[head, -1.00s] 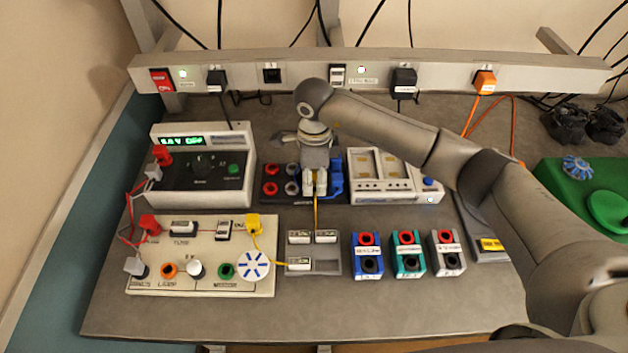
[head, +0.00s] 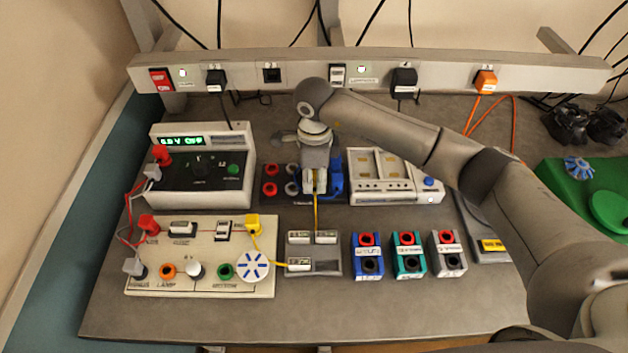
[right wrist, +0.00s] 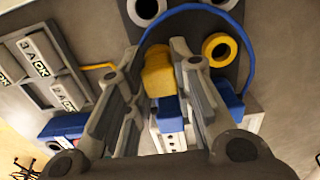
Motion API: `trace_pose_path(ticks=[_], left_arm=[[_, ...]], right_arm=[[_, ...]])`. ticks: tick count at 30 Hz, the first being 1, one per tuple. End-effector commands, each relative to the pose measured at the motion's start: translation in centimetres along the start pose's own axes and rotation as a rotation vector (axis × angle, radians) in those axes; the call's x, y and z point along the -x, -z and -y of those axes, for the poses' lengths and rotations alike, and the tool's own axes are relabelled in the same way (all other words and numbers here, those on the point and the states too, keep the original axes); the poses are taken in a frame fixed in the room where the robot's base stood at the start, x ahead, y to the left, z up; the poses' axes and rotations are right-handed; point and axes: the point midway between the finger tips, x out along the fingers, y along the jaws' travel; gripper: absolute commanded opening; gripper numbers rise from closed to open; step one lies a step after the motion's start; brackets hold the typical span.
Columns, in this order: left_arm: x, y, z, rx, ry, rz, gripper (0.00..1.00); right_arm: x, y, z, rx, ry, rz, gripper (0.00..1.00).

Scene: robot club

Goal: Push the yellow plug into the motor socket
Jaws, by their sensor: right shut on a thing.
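My right gripper (head: 315,188) points down over a dark socket board (head: 276,199) in the middle of the bench. In the right wrist view, its two fingers are shut on a yellow plug (right wrist: 157,72). A yellow lead (head: 316,219) runs from the grip to a grey block. Another yellow plug (head: 254,223) stands at the right of the cream circuit board (head: 205,287). The green socket (head: 226,271), by the board's motor label, looks empty. It is left of the white disc with blue spokes (head: 253,266). My left gripper is not in view.
The grey block (head: 327,264) with white labelled pieces sits right of the circuit board. Blue, teal and grey socket blocks (head: 368,269) stand further right. A power supply (head: 193,202) is at the back left. A blue lead (right wrist: 253,62) loops near the gripper. The front bench strip is clear.

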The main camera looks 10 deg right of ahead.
Motion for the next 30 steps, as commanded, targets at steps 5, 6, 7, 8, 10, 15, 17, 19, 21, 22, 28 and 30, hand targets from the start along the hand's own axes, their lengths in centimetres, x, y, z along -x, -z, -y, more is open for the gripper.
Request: trace_pose_path(ticks=[5, 6, 7, 8, 10, 15, 17, 19, 21, 22, 28, 30], left_arm=[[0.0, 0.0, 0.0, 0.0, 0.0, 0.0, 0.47], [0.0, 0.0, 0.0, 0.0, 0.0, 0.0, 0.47], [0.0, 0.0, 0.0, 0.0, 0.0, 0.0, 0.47], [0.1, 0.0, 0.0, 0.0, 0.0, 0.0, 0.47], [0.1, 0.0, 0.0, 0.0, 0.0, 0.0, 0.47], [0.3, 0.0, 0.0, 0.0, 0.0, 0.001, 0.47], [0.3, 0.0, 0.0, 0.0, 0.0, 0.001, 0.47], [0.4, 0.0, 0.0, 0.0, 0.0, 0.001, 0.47], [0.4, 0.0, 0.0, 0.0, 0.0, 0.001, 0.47], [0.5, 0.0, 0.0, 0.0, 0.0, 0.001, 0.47], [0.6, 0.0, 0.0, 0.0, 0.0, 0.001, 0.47], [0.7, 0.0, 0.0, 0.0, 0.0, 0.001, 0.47]], right_arm=[[0.0, 0.0, 0.0, 0.0, 0.0, 0.0, 0.0], [0.0, 0.0, 0.0, 0.0, 0.0, 0.0, 0.0], [0.1, 0.0, 0.0, 0.0, 0.0, 0.0, 0.0], [0.1, 0.0, 0.0, 0.0, 0.0, 0.0, 0.0], [0.2, 0.0, 0.0, 0.0, 0.0, 0.0, 0.0], [0.6, 0.0, 0.0, 0.0, 0.0, 0.0, 0.0], [0.7, 0.0, 0.0, 0.0, 0.001, 0.0, 0.0], [0.9, 0.0, 0.0, 0.0, 0.001, 0.0, 0.0], [1.0, 0.0, 0.0, 0.0, 0.001, 0.0, 0.0], [1.1, 0.0, 0.0, 0.0, 0.001, 0.0, 0.0], [1.5, 0.0, 0.0, 0.0, 0.001, 0.0, 0.0], [1.6, 0.0, 0.0, 0.0, 0.001, 0.0, 0.0]])
